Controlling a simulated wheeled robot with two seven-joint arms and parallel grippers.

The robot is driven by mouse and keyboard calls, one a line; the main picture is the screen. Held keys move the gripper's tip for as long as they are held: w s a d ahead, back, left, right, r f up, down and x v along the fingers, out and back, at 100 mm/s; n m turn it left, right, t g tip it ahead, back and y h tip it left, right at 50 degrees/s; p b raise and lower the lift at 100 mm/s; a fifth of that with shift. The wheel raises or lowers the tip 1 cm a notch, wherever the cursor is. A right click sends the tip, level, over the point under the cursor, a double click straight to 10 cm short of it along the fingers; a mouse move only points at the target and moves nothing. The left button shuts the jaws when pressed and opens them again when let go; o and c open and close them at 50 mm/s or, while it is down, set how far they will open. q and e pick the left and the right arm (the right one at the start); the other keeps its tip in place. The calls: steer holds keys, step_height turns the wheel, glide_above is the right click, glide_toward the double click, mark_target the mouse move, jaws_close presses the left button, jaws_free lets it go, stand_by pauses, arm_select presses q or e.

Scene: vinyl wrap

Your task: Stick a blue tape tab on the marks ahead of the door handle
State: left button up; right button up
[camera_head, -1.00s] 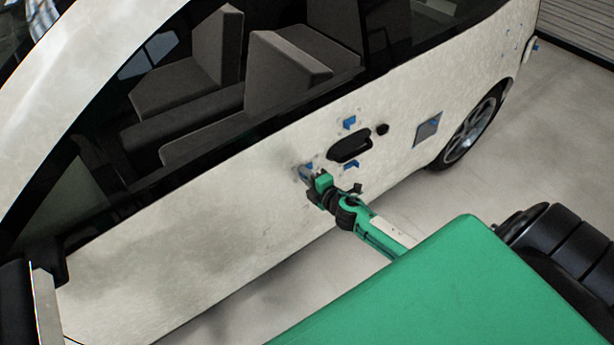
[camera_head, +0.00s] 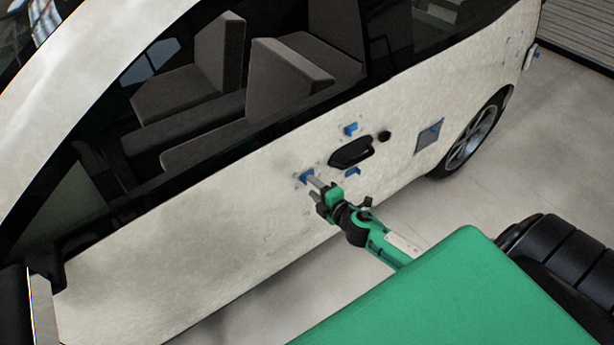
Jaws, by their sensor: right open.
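The black door handle (camera_head: 350,152) sits on the white car door. A blue tape tab (camera_head: 304,176) is on the door ahead of the handle, to its left in the picture. Another blue tab (camera_head: 350,129) is above the handle and one (camera_head: 352,172) is below it. My right gripper (camera_head: 313,189) is open, with its fingertips close to the tab ahead of the handle. I cannot tell whether a fingertip still touches that tab. The marks under the tab are mostly hidden. My left gripper is not in view.
A round black cap (camera_head: 384,136) is right of the handle. A blue-grey square patch (camera_head: 429,135) is on the panel before the rear wheel (camera_head: 474,137). The open window with seats is above. Bare floor (camera_head: 420,205) lies beside the car.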

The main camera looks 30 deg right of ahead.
steer(key=s+r+b, duration=0.1)
steer(key=s+b, duration=0.1)
steer(key=s, duration=0.8)
steer(key=shift+d+r, duration=0.35)
steer(key=shift+f, duration=0.1)
steer(key=s+d+f+m+g+h, duration=0.1)
steer(key=s+f+m+g, duration=0.2)
steer(key=f, duration=0.8)
steer(key=s+d+f+m+g+h, duration=0.1)
steer(key=s+f+m+g, duration=0.3)
steer(key=f, duration=0.7)
steer(key=s+d+f+m+h, duration=0.15)
steer(key=s+f, duration=0.35)
steer(key=f, duration=0.6)
steer(key=s+a+f+m+g+y, duration=0.1)
steer(key=s+a+f+m+g, duration=0.3)
steer(key=s+f, duration=0.5)
steer(key=s+a+f+m+g+y, duration=0.1)
steer(key=s+a+f+m+g, duration=0.3)
steer(key=s, duration=1.4)
steer(key=a+f, duration=0.4)
steer(key=f, duration=0.2)
steer(key=shift+a, duration=0.3)
